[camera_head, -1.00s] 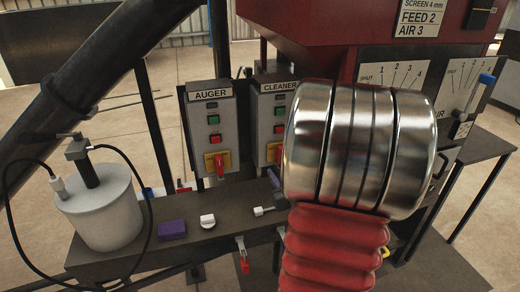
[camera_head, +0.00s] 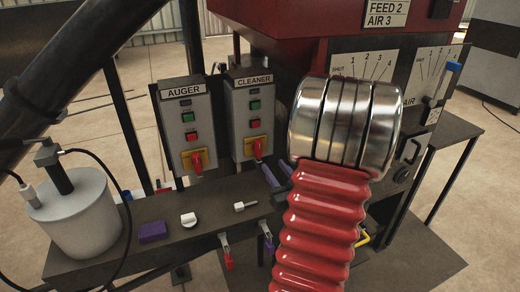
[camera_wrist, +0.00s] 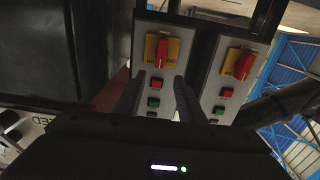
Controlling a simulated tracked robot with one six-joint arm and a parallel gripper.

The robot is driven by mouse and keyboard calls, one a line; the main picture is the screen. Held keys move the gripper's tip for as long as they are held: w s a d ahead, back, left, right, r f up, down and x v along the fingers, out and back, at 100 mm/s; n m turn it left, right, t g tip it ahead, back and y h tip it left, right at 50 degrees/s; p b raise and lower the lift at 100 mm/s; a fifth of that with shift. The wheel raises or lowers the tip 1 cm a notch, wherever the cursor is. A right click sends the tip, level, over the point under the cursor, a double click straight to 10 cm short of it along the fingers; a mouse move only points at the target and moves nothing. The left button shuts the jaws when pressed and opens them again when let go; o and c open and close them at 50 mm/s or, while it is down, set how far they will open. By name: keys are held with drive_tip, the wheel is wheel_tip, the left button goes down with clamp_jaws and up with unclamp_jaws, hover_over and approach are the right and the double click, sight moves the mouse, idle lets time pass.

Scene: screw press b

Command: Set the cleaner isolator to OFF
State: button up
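The cleaner box (camera_head: 238,101) is a grey panel labelled CLEANER, with a green and a red button. Its isolator has a red handle (camera_head: 258,149) on a yellow plate (camera_head: 248,153). My gripper (camera_head: 279,170) is open and empty, in front of and slightly to the right of the cleaner box. In the wrist view its two dark purple fingers (camera_wrist: 158,80) point towards the cleaner panel, apart from the handle.
The similar AUGER box (camera_head: 184,105) stands to the left with its own red handle (camera_head: 196,163). A bench (camera_head: 190,245) below holds a purple block (camera_head: 152,231), a white knob (camera_head: 188,219) and a grey pot (camera_head: 80,222). A red hopper (camera_head: 280,40) rises behind.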

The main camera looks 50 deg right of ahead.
sight(259, 147)
drive_tip(key=x, duration=1.2)
drive_tip(key=shift+w+d, duration=0.1)
drive_tip(key=shift+w, duration=0.15)
drive_tip(key=shift+c, duration=0.2)
drive_tip(key=c, duration=0.9)
drive_tip(key=shift+o, duration=0.2)
